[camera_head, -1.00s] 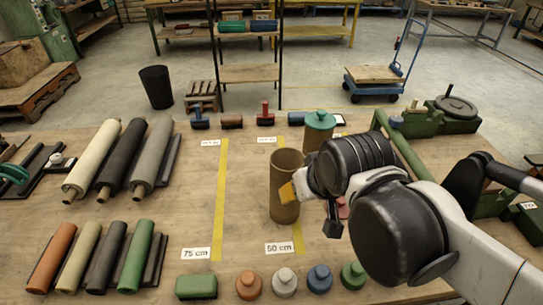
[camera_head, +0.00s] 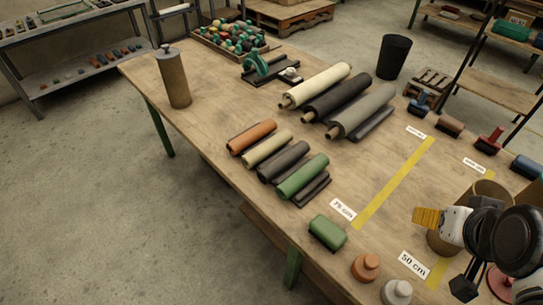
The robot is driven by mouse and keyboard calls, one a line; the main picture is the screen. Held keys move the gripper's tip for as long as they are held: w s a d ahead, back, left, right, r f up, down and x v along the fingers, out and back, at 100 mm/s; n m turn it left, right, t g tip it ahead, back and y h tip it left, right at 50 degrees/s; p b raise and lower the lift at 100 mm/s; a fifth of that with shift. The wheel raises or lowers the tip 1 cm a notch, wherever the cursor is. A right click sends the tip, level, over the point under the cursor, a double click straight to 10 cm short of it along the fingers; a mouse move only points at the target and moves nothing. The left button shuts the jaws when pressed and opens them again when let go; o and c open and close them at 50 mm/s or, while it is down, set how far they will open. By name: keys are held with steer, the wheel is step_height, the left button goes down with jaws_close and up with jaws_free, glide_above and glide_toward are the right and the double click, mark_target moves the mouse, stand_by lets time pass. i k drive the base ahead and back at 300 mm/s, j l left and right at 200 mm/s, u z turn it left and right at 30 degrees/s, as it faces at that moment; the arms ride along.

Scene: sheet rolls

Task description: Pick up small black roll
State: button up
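The small black roll (camera_head: 284,162) lies in the front row of short rolls on the wooden table. It sits between a small cream roll (camera_head: 268,148) on its left and a small green roll (camera_head: 303,176) on its right. A small orange roll (camera_head: 251,137) lies at the far left of the row. My gripper (camera_head: 427,218), with a yellow end piece, is at the right, in front of an upright brown tube (camera_head: 488,188). It is well apart from the black roll. Its fingers are not clear enough to show whether they are open.
Longer cream (camera_head: 317,86), black (camera_head: 338,97) and grey (camera_head: 363,111) rolls lie behind the short ones. A green block (camera_head: 328,232) and an orange knob (camera_head: 366,267) stand near the front edge. A yellow tape strip (camera_head: 394,184) crosses bare table right of the rolls.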

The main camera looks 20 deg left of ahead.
mark_target(270, 172)
steer(key=u, duration=1.05)
steer(key=z, duration=1.65)
steer(key=u, duration=1.65)
steer(key=i+j+z, duration=0.45)
steer(key=j, duration=0.15)
steer(key=i+j+z, duration=0.3)
steer(key=j+z, duration=0.15)
steer(key=j, duration=0.25)
steer(key=i+j+z, duration=0.2)
steer(key=j+z, duration=0.25)
steer(key=j, duration=0.4)
steer(key=j+z, duration=0.45)
steer(key=j, duration=0.4)
steer(key=j+z, duration=0.45)
steer(key=j, duration=0.45)
steer(key=k+j+z, duration=0.25)
steer(key=j+z, duration=0.2)
steer(key=j, duration=0.35)
